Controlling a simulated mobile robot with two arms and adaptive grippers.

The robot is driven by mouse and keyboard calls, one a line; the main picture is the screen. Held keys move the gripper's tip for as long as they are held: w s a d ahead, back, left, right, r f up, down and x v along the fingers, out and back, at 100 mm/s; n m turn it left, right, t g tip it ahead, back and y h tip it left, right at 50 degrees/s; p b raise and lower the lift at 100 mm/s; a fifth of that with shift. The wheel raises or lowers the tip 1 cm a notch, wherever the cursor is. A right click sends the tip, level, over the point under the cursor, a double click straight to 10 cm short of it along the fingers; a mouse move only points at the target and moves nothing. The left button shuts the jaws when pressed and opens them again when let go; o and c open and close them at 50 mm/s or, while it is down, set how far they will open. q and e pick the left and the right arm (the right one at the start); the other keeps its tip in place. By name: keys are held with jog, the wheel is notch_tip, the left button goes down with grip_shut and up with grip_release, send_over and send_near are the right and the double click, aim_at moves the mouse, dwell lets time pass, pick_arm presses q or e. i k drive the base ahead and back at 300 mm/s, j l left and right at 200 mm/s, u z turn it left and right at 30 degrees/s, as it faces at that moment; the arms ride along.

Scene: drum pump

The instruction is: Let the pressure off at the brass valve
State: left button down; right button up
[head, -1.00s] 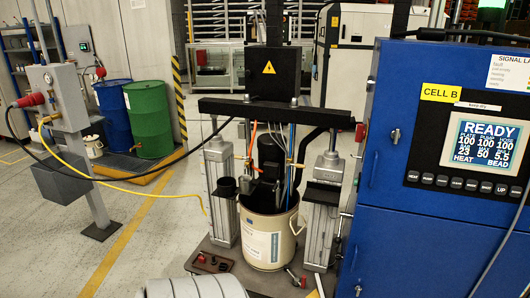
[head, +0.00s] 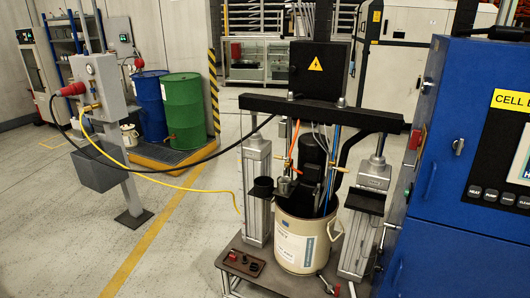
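A small brass valve or fitting (head: 91,107) shows on the grey supply box (head: 97,90), which stands on a post at the left. A yellow hose (head: 165,184) runs from beside it towards the drum pump (head: 318,70). A gauge sits on the box face, too small to read. More brass-coloured fittings (head: 291,164) show on the pump above a cream drum (head: 300,240). I cannot tell from here how any valve handle is set. Neither of my grippers is in the head view.
A black cable (head: 190,168) and the yellow hose hang between the post and the pump. Blue (head: 150,104) and green (head: 183,110) drums stand behind the post. A blue cabinet (head: 470,130) stands at the right. The floor at front left is clear.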

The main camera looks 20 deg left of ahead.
aim_at(276, 157)
jog(key=i+j+u, duration=0.15)
jog(key=i+j, duration=0.15)
jog(key=i+j+u, duration=0.2)
jog(key=i, duration=0.25)
jog(key=j, duration=0.1)
